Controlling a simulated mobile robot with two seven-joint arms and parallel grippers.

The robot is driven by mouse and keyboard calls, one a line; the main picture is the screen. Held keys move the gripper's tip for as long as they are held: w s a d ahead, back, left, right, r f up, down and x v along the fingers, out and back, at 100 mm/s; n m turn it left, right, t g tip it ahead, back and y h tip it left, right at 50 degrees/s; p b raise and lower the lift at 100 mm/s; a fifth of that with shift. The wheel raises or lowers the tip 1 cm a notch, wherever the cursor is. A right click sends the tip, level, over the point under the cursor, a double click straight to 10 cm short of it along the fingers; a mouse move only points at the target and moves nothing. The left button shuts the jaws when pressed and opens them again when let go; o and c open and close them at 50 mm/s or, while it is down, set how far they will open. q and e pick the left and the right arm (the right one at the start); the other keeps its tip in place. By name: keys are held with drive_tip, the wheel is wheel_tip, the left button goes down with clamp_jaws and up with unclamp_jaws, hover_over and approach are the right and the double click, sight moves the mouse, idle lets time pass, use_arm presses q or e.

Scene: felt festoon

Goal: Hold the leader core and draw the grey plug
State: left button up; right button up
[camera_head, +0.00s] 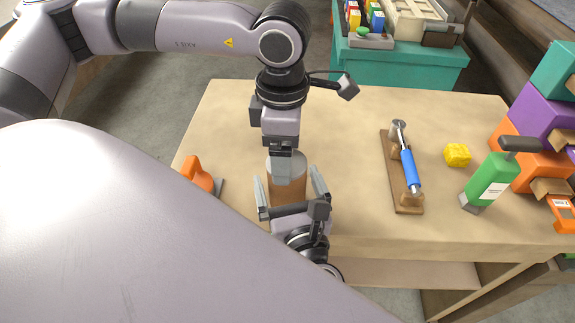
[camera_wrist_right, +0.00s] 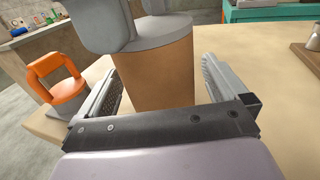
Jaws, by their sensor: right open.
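The leader core (camera_head: 287,191) is a brown cylinder standing upright near the table's front edge. In the right wrist view the core (camera_wrist_right: 152,78) fills most of the space between my right gripper's fingers. The grey plug (camera_head: 287,160) sits on top of the core; its grey disc also shows in the right wrist view (camera_wrist_right: 165,38). My right gripper (camera_head: 291,187) is open, with one finger on each side of the core. My left gripper (camera_head: 281,150) points down at the plug from above. Its fingertips are small and partly hidden, so its grip on the plug is unclear.
A wooden board with a blue-handled tool (camera_head: 409,170), a yellow block (camera_head: 457,155), a green bottle (camera_head: 489,182) and stacked coloured boxes (camera_head: 540,115) stand to the right. The table (camera_head: 350,125) between is clear.

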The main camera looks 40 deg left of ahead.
drive_tip(key=shift+w+a, duration=0.15)
drive_tip(key=c, duration=1.1)
idle(0.3)
